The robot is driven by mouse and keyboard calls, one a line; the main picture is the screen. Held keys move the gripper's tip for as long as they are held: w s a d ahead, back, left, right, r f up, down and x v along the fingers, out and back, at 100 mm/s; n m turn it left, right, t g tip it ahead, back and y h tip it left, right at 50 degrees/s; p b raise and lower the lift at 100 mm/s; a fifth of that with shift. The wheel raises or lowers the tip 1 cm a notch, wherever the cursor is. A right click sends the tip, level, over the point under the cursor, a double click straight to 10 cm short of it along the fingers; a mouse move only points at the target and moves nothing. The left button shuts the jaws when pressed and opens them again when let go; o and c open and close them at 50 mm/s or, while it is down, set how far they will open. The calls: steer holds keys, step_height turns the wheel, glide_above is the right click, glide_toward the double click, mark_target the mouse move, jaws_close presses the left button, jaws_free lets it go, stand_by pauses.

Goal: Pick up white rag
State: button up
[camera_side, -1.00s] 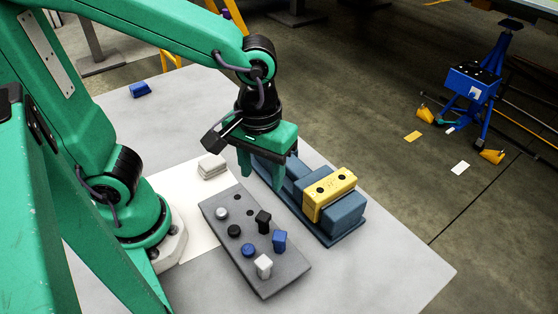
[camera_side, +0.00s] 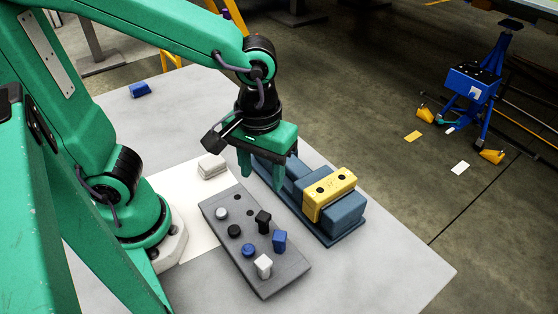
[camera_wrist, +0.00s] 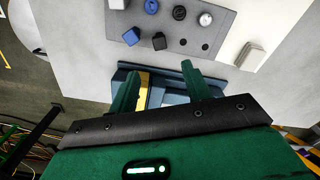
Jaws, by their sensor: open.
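The white rag (camera_side: 211,166) looks like a small folded stack. It lies at the upper part of a white sheet (camera_side: 190,207), near the gray board. In the wrist view the rag (camera_wrist: 250,56) shows at the right, beyond my right finger.
A gray board (camera_side: 225,235) with several black, white and blue pegs stands in front of the rag. A blue fixture (camera_side: 345,220) with a yellow block (camera_side: 330,193) lies right of my gripper. A small blue object (camera_side: 140,90) lies at the far left of the table.

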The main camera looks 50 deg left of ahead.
steer(key=o, duration=0.4)
steer(key=shift+o, duration=0.2)
steer(key=shift+w+a, duration=0.1)
steer(key=m, duration=0.5)
glide_above(211, 161)
steer(key=f, duration=0.6)
steer(key=d+f, duration=0.1)
steer(key=f, duration=0.2)
steer(key=shift+w+f, duration=0.3)
steer(key=shift+f, duration=0.05)
steer(key=shift+s+a+f, duration=0.2)
steer(key=shift+s+a, duration=0.05)
steer(key=shift+a, duration=0.2)
